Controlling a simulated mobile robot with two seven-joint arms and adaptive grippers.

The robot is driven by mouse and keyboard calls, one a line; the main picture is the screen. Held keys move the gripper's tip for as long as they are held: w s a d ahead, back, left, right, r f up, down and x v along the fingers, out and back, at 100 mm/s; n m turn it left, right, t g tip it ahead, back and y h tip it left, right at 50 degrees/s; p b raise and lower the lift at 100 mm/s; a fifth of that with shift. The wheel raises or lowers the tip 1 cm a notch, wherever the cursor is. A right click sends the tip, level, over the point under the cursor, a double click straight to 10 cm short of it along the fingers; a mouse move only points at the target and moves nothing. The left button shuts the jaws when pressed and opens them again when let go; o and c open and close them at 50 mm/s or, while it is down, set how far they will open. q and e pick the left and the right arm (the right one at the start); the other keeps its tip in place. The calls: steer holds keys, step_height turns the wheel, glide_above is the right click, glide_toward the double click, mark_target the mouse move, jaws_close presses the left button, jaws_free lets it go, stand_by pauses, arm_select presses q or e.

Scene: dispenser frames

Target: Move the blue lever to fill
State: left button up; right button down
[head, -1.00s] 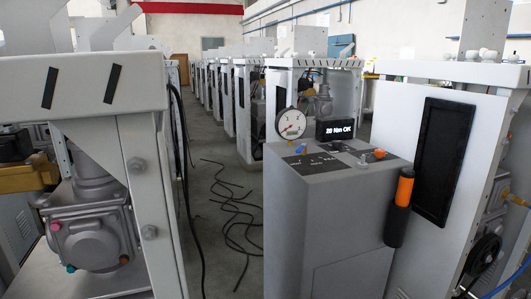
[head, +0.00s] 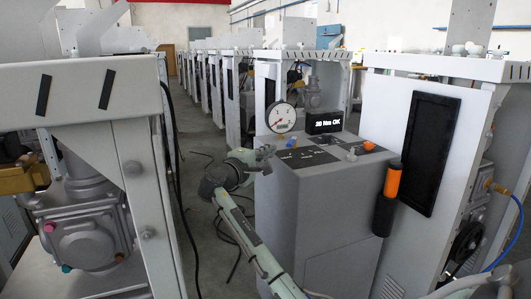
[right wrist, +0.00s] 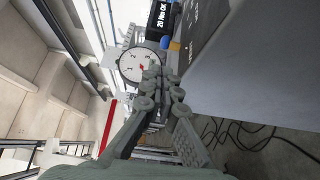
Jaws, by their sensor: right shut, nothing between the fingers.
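The small blue lever (head: 290,143) sits on the dark, labelled top panel of a grey dispenser cabinet (head: 285,205), just in front of a round gauge. Its label text is too small to read. My right gripper (head: 265,155) is shut and empty, just left of the cabinet's top edge and a little left of the blue lever, apart from it. In the right wrist view the shut fingers (right wrist: 163,90) point toward the gauge, and the blue lever (right wrist: 174,46) shows beyond the fingertips, beside the cabinet's edge. My left gripper is not in view.
The gauge (head: 281,117) and a display reading "20 Nm OK" (head: 324,122) stand behind the lever. An orange knob (head: 369,146) is on the panel's right; an orange-and-black handle (head: 388,200) hangs on the cabinet's side. Black cables (head: 226,240) lie on the aisle floor.

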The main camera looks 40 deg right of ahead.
mark_target(278, 156)
steer(key=x, duration=0.5)
steer(key=shift+w+d, duration=0.1)
steer(key=shift+d, duration=0.05)
steer(key=shift+w+d, duration=0.1)
steer(key=shift+d, duration=0.2)
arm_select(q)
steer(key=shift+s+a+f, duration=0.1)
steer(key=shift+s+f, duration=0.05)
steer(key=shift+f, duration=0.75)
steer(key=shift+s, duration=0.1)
arm_select(e)
steer(key=shift+f, duration=0.1)
